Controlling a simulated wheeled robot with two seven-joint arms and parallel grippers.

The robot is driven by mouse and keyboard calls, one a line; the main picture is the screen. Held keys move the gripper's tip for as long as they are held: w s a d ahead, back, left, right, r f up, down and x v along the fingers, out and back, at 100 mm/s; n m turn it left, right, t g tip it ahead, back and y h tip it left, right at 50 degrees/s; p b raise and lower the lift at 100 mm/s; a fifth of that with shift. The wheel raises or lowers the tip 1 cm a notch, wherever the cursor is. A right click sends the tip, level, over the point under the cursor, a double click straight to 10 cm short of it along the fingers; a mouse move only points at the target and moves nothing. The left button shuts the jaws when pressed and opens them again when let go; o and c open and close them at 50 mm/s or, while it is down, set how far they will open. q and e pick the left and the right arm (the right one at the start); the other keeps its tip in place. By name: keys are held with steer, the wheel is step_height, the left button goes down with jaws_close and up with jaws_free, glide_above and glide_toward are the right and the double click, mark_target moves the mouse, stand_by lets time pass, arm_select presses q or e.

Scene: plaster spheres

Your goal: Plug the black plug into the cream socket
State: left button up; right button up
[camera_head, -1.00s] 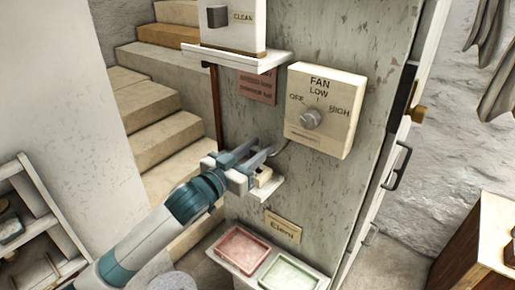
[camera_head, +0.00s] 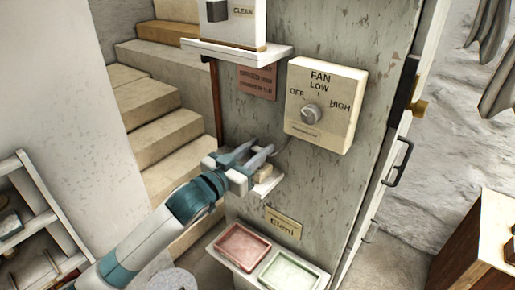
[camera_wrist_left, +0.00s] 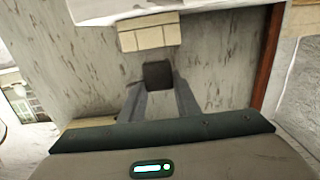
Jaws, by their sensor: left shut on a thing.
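My left gripper (camera_head: 268,150) reaches in from the left and is in front of the grey panel, below the fan box. In the left wrist view its two fingers (camera_wrist_left: 158,92) are shut on the black plug (camera_wrist_left: 158,74), a dark block at their tips. In the head view the plug is hidden by the fingers. A cream block (camera_head: 264,173), which looks like the cream socket, is on a small white shelf (camera_head: 268,187) just below the fingers. It also shows in the left wrist view (camera_wrist_left: 148,33), apart from the plug. My right gripper is in no view.
A white ledge (camera_head: 235,55) is above. Pink (camera_head: 243,246) and green (camera_head: 290,274) trays are below. A door handle (camera_head: 398,165) is at right.

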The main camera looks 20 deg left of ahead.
arm_select(q)
steer(key=shift+f+b, duration=0.35)
steer(key=shift+f, duration=0.55)
steer(key=o, duration=1.1)
steer(key=shift+r, duration=0.2)
steer(key=shift+r+p, duration=1.9)
steer(key=shift+p, duration=0.25)
